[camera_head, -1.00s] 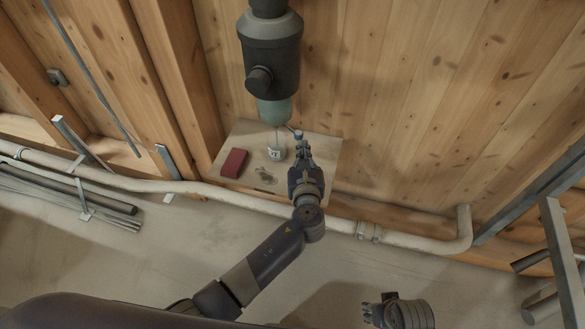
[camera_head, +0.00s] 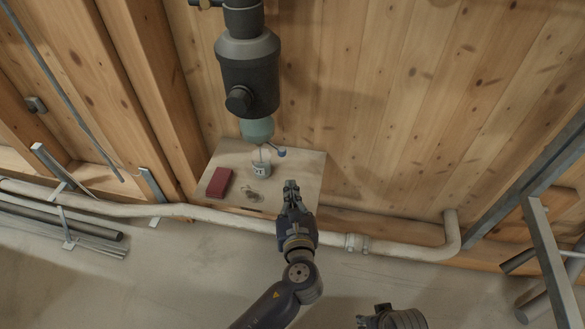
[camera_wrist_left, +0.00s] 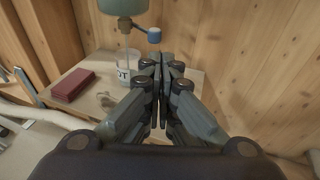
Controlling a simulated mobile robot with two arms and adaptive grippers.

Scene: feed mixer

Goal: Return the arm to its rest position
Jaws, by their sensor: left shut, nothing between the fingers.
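My left gripper (camera_head: 291,187) is shut and empty in the head view. Its fingertips are over the front right part of the small shelf, apart from the blue-knobbed lever. It also shows shut in the left wrist view (camera_wrist_left: 160,65), with its fingers pointing at the wooden wall. My left arm comes up from the bottom of the head view. My right gripper (camera_head: 368,319) shows only in part at the bottom edge, and its fingers are too unclear to read.
The dark mixer (camera_head: 248,75) hangs above the shelf (camera_head: 302,172), with a blue knob (camera_head: 281,152) on its lever. A labelled glass jar (camera_head: 262,170) stands under it, near a red box (camera_head: 219,182). A pale pipe (camera_head: 400,249) runs along the wall.

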